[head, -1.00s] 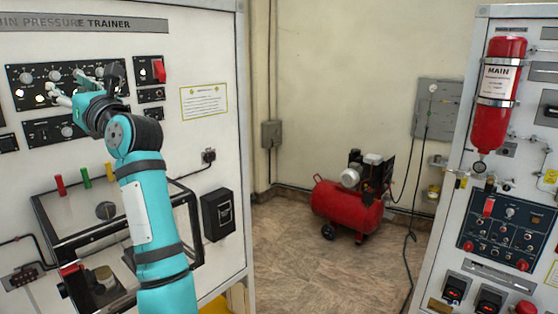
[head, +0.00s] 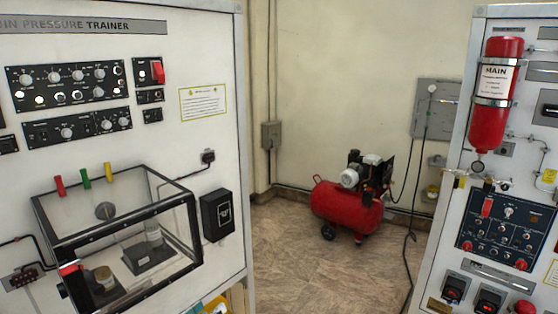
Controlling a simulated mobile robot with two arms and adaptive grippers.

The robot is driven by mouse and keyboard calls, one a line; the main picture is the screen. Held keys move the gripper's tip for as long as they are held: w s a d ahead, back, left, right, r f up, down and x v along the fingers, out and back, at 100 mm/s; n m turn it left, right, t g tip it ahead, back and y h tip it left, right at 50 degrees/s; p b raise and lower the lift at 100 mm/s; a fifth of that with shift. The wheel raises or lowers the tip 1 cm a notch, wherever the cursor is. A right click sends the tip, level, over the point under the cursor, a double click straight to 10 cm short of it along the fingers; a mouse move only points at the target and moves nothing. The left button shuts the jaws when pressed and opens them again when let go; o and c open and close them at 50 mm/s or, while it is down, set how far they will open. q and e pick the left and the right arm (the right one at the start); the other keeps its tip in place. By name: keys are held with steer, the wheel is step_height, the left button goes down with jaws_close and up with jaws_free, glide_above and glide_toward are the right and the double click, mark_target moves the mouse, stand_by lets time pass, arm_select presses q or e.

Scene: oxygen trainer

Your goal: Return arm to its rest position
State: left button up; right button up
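Neither of my arms nor grippers shows in the head view now.
A clear chamber with a black frame (head: 120,238) projects from the left panel. A red compressor (head: 346,207) stands on the floor at the back. A panel with a red cylinder (head: 488,130) is on the right.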

arm_select(q)
steer(key=s+a+f+m+g+y, duration=0.25)
steer(key=s+f+g, duration=0.25)
steer(key=s+f, duration=0.6)
steer(key=s+a+f+m+g+y, duration=0.1)
steer(key=s+a+f+g+y, duration=0.4)
steer(key=s, duration=1)
step_height(320, 180, down, 35)
steer(key=s+d+g+h+b, duration=0.2)
steer(key=b, duration=0.4)
steer(key=s+a+f+b, duration=0.1)
steer(key=s+f+b, duration=0.1)
steer(key=s+f, duration=0.6)
steer(key=s+a+f+g+b, duration=0.1)
steer(key=s+a+f+b, duration=0.1)
steer(key=s+f, duration=0.6)
step_height(320, 180, down, 4)
steer(key=shift+s+a+f+b, duration=0.1)
steer(key=shift+s+a+b, duration=0.1)
steer(key=shift+b, duration=0.15)
arm_select(e)
step_height(320, 180, down, 11)
steer(key=shift+a+r, duration=0.2)
steer(key=shift+a, duration=0.05)
steer(key=shift+d, duration=0.1)
